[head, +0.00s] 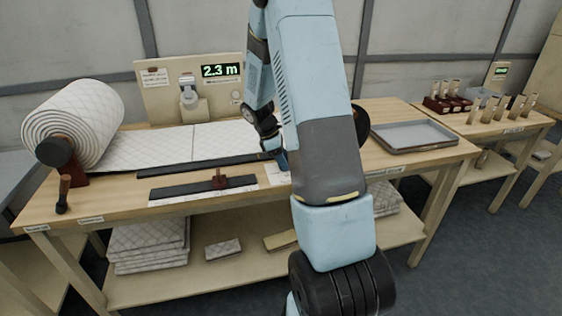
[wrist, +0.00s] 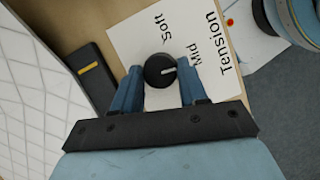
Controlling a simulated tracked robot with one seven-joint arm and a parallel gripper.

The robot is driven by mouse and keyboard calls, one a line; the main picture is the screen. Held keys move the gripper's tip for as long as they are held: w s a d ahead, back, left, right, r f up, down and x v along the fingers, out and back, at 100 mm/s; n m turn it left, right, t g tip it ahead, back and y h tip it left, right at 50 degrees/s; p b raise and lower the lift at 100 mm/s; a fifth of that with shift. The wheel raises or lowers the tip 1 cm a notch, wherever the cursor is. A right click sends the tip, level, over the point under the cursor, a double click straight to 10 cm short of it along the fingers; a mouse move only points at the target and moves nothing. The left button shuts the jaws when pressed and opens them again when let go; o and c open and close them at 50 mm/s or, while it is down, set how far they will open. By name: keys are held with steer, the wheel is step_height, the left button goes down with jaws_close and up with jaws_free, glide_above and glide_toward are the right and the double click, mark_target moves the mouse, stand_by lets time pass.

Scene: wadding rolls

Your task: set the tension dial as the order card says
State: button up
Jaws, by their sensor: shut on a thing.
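The tension dial (wrist: 158,72) is a round black knob with a white pointer mark, on a white sheet (wrist: 127,40) printed "Tension", "Mid" and "Soft". Its mark points right in the wrist view, roughly toward "Mid". Any further label is hidden. My gripper (wrist: 160,84) has one blue finger on each side of the knob and is shut on it. In the head view my gripper (head: 281,160) is low at the bench, and my arm hides the dial. A small paper card (head: 153,77) hangs on the back board; its print is too small to read.
A large quilted wadding roll (head: 72,125) stands at the bench's left, its sheet spread rightward. A dark bar with a brown handle (head: 203,188) lies in front. The display (head: 221,70) reads 2.3 m. A grey tray (head: 413,135) lies right of my arm.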

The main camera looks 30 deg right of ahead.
steer(key=m, duration=0.2)
steer(key=m+g+y, duration=0.1)
steer(key=m, duration=0.3)
steer(key=shift+w+d+g+y, duration=0.3)
steer(key=shift+w+y, duration=0.05)
steer(key=shift+y, duration=0.05)
steer(key=m+y, duration=0.1)
steer(key=m, duration=0.2)
steer(key=m+y, duration=0.1)
steer(key=m, duration=0.1)
steer(key=shift+s+d+m+g, duration=0.1)
steer(key=shift+d+m+g, duration=0.05)
steer(key=shift+m+g, duration=0.2)
steer(key=shift+m, duration=0.25)
steer(key=shift+s, duration=0.1)
steer(key=o, duration=1)
steer(key=v, duration=1.3)
steer(key=shift+w+r, duration=0.2)
steer(key=shift+r, duration=0.05)
